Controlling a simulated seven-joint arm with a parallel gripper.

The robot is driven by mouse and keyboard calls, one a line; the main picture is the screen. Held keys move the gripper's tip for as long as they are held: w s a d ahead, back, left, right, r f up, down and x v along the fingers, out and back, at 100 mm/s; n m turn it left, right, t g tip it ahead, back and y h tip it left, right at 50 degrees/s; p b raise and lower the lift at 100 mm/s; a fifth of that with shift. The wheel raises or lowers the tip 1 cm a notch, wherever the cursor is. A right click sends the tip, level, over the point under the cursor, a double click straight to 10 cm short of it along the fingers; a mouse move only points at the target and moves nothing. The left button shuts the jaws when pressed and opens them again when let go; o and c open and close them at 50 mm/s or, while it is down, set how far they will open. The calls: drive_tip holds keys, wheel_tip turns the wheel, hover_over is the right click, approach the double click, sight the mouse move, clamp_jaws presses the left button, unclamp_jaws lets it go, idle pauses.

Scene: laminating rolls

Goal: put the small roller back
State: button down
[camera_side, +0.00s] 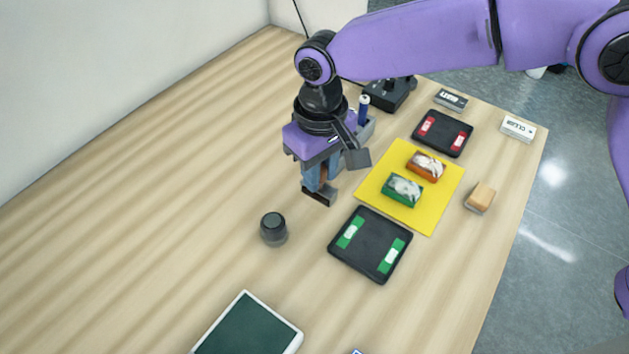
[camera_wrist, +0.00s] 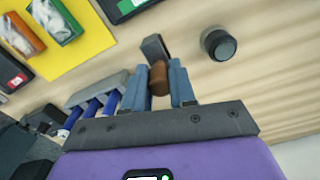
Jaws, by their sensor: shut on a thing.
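My gripper (camera_wrist: 159,85) is shut on a small roller, whose brown handle (camera_wrist: 158,78) sits between the blue-grey fingers. The roller's dark head (camera_wrist: 153,48) sticks out beyond the fingertips. In the side view my gripper (camera_side: 318,180) points down over the wood table, left of the yellow mat, with the dark head (camera_side: 319,194) at its lower end. I cannot tell whether the head touches the table. A grey rack (camera_wrist: 92,90) with several blue handles (camera_wrist: 93,107) stands beside the gripper. In the side view my gripper partly hides the rack (camera_side: 367,130) and one blue handle (camera_side: 364,104).
A dark round knob-like object (camera_side: 273,229) stands near the gripper. Black trays with green strips (camera_side: 370,245) and red strips (camera_side: 442,133) lie nearby. The table's left side is clear.

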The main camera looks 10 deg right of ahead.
drive_tip(key=shift+w+a+f, duration=0.25)
drive_tip(key=shift+a+f, duration=0.15)
drive_tip(key=shift+f, duration=1.6)
drive_tip(key=shift+f, duration=0.15)
drive_tip(key=c, duration=0.9)
unclamp_jaws()
wheel_tip(320, 180, up, 11)
drive_tip(key=shift+r, duration=0.65)
